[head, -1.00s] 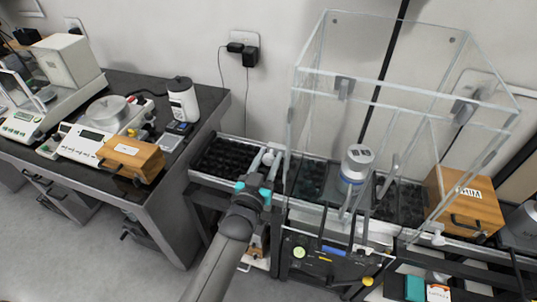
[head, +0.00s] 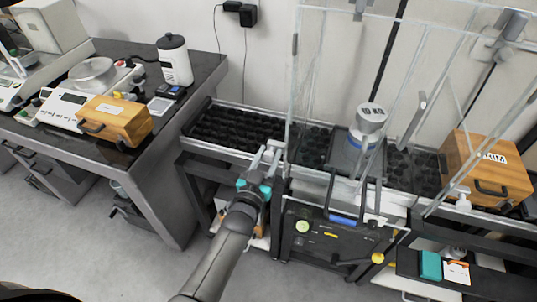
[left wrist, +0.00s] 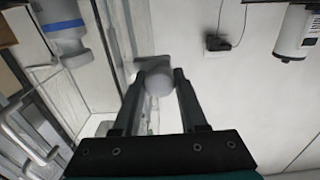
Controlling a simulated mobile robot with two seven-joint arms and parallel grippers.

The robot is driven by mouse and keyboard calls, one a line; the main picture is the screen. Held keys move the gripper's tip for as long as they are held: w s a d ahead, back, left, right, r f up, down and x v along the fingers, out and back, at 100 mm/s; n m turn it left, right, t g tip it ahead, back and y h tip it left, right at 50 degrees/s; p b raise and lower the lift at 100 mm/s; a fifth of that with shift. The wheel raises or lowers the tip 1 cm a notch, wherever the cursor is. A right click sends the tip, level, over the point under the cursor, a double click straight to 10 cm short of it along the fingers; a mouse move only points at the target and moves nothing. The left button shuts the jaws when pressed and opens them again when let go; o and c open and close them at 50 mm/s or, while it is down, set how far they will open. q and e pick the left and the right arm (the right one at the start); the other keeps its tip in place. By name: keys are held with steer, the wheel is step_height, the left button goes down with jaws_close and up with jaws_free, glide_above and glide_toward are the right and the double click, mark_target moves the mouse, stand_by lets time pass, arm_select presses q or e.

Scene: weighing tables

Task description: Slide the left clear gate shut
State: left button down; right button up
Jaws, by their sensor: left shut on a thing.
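A clear-walled enclosure (head: 291,100) stands on the roller table, with its clear left side panel (head: 308,75) upright along its left edge. A pale round knob (head: 277,147) shows at that left edge. It also shows in the left wrist view (left wrist: 158,82), between my fingertips. My left gripper (head: 268,154) is shut on this knob, with one finger on each side of it. How far the left gate stands open is hard to tell through the transparent panels. My right gripper is not in view.
A metal weight marked 10 KG (head: 371,122) stands inside the enclosure. A wooden box (head: 487,165) is at the right. Black rollers (head: 237,130) lie left of the enclosure. A dark bench (head: 205,75) holds scales and another wooden box (head: 115,120).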

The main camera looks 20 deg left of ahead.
arm_select(q)
steer(key=shift+s+f, duration=0.15)
steer(key=shift+f, duration=0.25)
steer(key=c, duration=0.8)
jaws_free()
steer(key=shift+o, duration=0.2)
steer(key=shift+r, duration=0.1)
steer(key=shift+s, duration=0.15)
steer(key=s+p, duration=0.2)
steer(key=s, duration=1.2)
steer(key=shift+s+a, duration=0.25)
steer(key=shift+s, duration=0.1)
